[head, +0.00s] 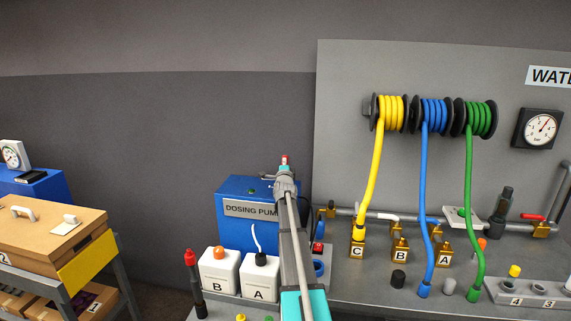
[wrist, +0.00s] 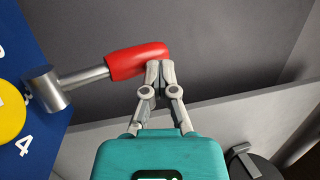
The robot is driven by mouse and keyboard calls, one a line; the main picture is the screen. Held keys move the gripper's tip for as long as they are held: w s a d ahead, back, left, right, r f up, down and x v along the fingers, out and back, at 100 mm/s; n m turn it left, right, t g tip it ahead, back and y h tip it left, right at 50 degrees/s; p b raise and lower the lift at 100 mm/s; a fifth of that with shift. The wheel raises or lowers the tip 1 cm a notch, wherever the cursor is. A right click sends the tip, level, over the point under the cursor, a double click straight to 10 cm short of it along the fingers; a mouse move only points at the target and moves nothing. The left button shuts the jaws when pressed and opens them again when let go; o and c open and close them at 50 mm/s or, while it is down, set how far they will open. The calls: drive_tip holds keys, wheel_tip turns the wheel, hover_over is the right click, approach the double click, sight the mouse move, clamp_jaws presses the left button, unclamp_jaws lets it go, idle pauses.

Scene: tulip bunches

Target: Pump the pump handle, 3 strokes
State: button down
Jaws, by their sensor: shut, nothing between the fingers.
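The pump handle has a red grip (wrist: 136,61) on a metal lever (wrist: 84,77), joined to a round metal hub at the left of the wrist view. The hub sits by the blue pump face with a yellow disc (wrist: 10,112). My gripper (wrist: 160,68) is shut and empty, its fingertips at the right end of the red grip. I cannot tell whether they touch it. In the head view the blue dosing pump (head: 232,188) stands behind my arm, which hides its right part. A small red tip shows above my wrist there; the handle is otherwise hidden.
White bottles B (head: 219,272) and A (head: 259,278) stand in front of the pump. Yellow, blue and green hoses (head: 423,190) hang from reels to the right, above brass valves (head: 400,249). A cart with a cardboard box (head: 45,240) stands at the left.

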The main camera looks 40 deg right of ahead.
idle(0.4)
drive_tip(key=s+a+r+p, duration=0.4)
drive_tip(key=s+a, duration=0.4)
drive_tip(key=s, duration=0.1)
drive_tip(key=shift+s+a+r+p, duration=0.35)
drive_tip(key=shift+s+a+p, duration=0.05)
idle(0.8)
drive_tip(key=w+a+f+n+g+y, duration=0.1)
drive_tip(key=a+f+n+y, duration=0.35)
drive_tip(key=a, duration=0.55)
drive_tip(key=w+a+f+n+g+y, duration=0.1)
drive_tip(key=a+f+n+g+y, duration=0.3)
drive_tip(key=a, duration=0.6)
drive_tip(key=a+f+n+t+y, duration=0.1)
drive_tip(key=a+f+n+y, duration=0.3)
drive_tip(key=a, duration=0.6)
drive_tip(key=s+a+f+n+g, duration=0.3)
drive_tip(key=s+a+n, duration=0.1)
drive_tip(key=s+a, duration=0.3)
drive_tip(key=s+a+f+n+g+y, duration=0.1)
drive_tip(key=s+a+f+n+g, duration=0.2)
drive_tip(key=s+a, duration=0.5)
drive_tip(key=s+a+f+n+g, duration=0.4)
drive_tip(key=s+a+n+g, duration=0.1)
drive_tip(key=s+a+n, duration=0.1)
drive_tip(key=s+a, duration=0.1)
drive_tip(key=a, duration=0.1)
drive_tip(key=shift+s+a, duration=0.25)
drive_tip(key=shift+a, duration=0.05)
drive_tip(key=shift+n, duration=0.25)
